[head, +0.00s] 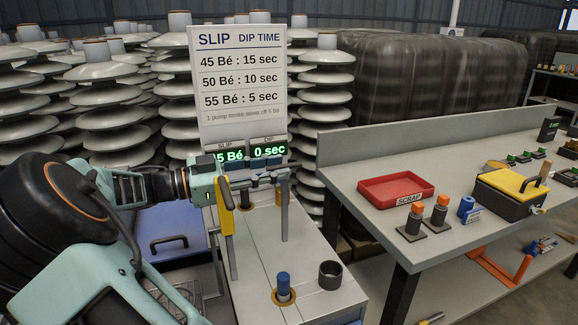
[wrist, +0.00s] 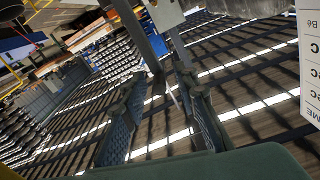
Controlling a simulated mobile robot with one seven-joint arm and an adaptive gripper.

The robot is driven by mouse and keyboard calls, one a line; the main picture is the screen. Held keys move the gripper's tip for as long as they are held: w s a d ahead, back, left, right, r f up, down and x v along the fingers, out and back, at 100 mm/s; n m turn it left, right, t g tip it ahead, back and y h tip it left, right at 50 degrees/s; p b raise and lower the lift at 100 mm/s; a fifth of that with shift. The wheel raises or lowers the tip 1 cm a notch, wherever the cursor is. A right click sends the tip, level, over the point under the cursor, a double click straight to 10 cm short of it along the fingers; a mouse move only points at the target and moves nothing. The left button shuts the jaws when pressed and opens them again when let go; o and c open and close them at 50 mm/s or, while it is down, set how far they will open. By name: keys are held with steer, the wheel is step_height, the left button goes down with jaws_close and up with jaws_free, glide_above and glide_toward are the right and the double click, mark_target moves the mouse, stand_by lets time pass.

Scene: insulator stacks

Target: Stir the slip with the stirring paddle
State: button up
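My gripper (head: 280,168) is at the front of the readout below the slip sign. In the wrist view its two fingers (wrist: 158,100) are apart, with floor visible between them and nothing clearly held. A yellow handle (head: 226,205) with a grey shaft below it stands upright close in front of my gripper's body; it looks like the stirring paddle, but its lower end is unclear. A grey upright bar (head: 284,212) shows below the fingertips; I cannot tell whether they touch it. The slip's surface is not clearly visible. The readout (head: 250,153) shows "0 sec" and a partly covered Bé value.
A blue-topped handle (head: 283,287) stands in an orange-ringed hole on the grey cabinet, beside a dark cup (head: 330,275). A red scrap tray (head: 396,190) and a yellow-lidded box (head: 512,190) sit on the right bench. Insulator stacks (head: 325,85) stand behind.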

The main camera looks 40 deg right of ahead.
steer(key=v, duration=0.7)
steer(key=shift+a, duration=0.25)
